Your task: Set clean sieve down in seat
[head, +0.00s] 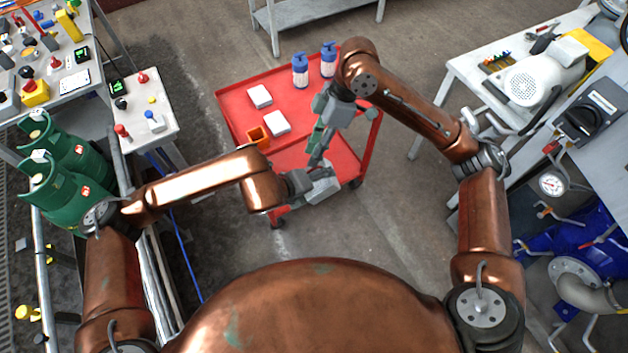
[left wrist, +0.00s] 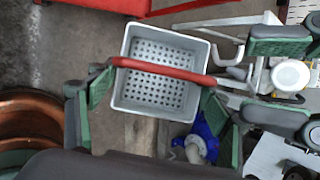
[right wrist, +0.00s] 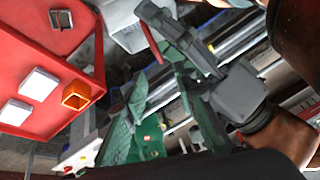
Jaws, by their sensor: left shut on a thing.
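The sieve (left wrist: 160,100) is a light grey square basket with a perforated floor and a red handle (left wrist: 165,73) across its top; it looks empty. My left gripper (left wrist: 160,78) is shut on the handle, with the basket hanging below. In the head view the grey sieve (head: 326,188) shows beside my left gripper (head: 308,183), above the near edge of the red cart. It shows partly in the right wrist view (right wrist: 128,30). My right gripper (head: 318,147) is just beyond, its green-padded fingers (right wrist: 165,115) apart and empty. I cannot tell which thing is the seat.
The red cart (head: 232,108) carries white blocks (head: 277,123), an orange square holder (head: 259,136) and blue-capped bottles (head: 300,70). A square grey fitting (right wrist: 62,20) lies on red in the right wrist view. Green gas cylinders (head: 62,190) stand left; a bench with a motor (head: 540,82) stands right.

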